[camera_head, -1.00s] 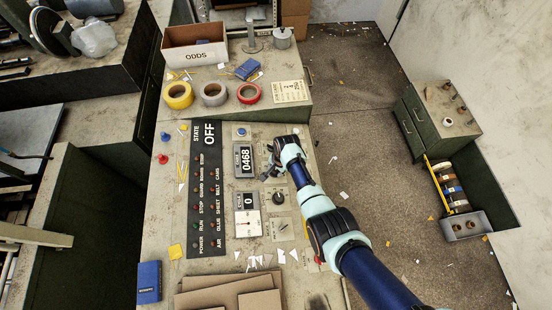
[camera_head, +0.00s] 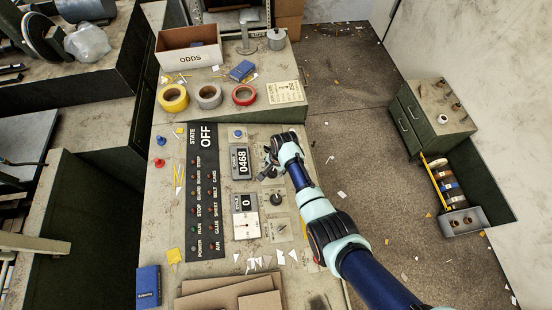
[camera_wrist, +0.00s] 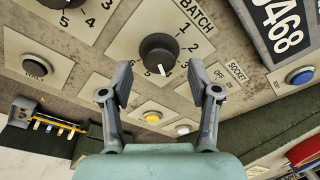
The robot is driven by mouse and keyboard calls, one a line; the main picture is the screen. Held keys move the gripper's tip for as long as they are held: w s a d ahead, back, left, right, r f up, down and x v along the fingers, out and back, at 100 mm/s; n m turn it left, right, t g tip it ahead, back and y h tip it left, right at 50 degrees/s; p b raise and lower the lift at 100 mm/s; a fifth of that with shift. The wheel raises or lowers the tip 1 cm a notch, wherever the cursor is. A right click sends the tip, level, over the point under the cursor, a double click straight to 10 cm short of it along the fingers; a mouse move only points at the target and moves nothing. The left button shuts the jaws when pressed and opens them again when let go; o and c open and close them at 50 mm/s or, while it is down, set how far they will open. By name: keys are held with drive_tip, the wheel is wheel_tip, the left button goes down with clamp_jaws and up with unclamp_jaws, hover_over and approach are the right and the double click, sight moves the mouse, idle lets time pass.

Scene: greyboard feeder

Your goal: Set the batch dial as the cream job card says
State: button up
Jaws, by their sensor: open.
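The batch dial (camera_wrist: 159,53) is a round black knob with a white pointer line, on a cream plate marked BATCH in the wrist view. Its pointer faces the lower edge, just right of the 5 in that picture. My gripper (camera_wrist: 161,95) is open and empty, with one fingertip to each side below the knob; I see no contact. In the head view my gripper (camera_head: 267,163) hangs over the panel, right of the 0468 counter, and largely hides the dial. The cream job card (camera_head: 287,92) lies on the raised shelf behind; its print is too small to read surely.
Another black dial (camera_wrist: 66,4) and a dark button (camera_wrist: 37,66) are nearby. A yellow button (camera_wrist: 151,116), a white button (camera_wrist: 183,129), a socket switch (camera_wrist: 223,82) and a blue button (camera_wrist: 300,76) also surround the gripper. Tape rolls (camera_head: 208,96) stand on the shelf.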

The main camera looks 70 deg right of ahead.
wheel_tip(320, 180, up, 10)
drive_tip(key=s, duration=0.1)
drive_tip(key=shift+s+a, duration=0.15)
drive_tip(key=shift+s, duration=0.25)
drive_tip(key=shift+f, duration=0.1)
drive_tip(key=w+a+r+n+t+h, duration=0.1)
drive_tip(key=w+a+r+n+t, duration=0.1)
drive_tip(key=w+a+r+n, duration=0.45)
drive_tip(key=w+a+r+n+t, duration=0.2)
drive_tip(key=w+a+r, duration=0.2)
drive_tip(key=a, duration=0.5)
drive_tip(key=w+a+r+n+t+h, duration=0.1)
drive_tip(key=w+a+r+n+t, duration=0.1)
drive_tip(key=w+a+r+n, duration=0.4)
drive_tip(key=s+a+r+n+t+y, duration=0.1)
drive_tip(key=s+a+r+n+t, duration=0.15)
drive_tip(key=a+r, duration=0.4)
drive_tip(key=s+a+r+n+t+y, duration=0.1)
drive_tip(key=s+a+r+n+t, duration=0.2)
drive_tip(key=a, duration=0.6)
wheel_tip(320, 180, up, 16)
drive_tip(key=a+n+p, duration=0.1)
drive_tip(key=a+p, duration=0.1)
drive_tip(key=p, duration=1.1)
drive_tip(key=shift+w+n+g, duration=0.2)
drive_tip(key=shift+n+g, duration=0.1)
drive_tip(key=shift+g, duration=0.05)
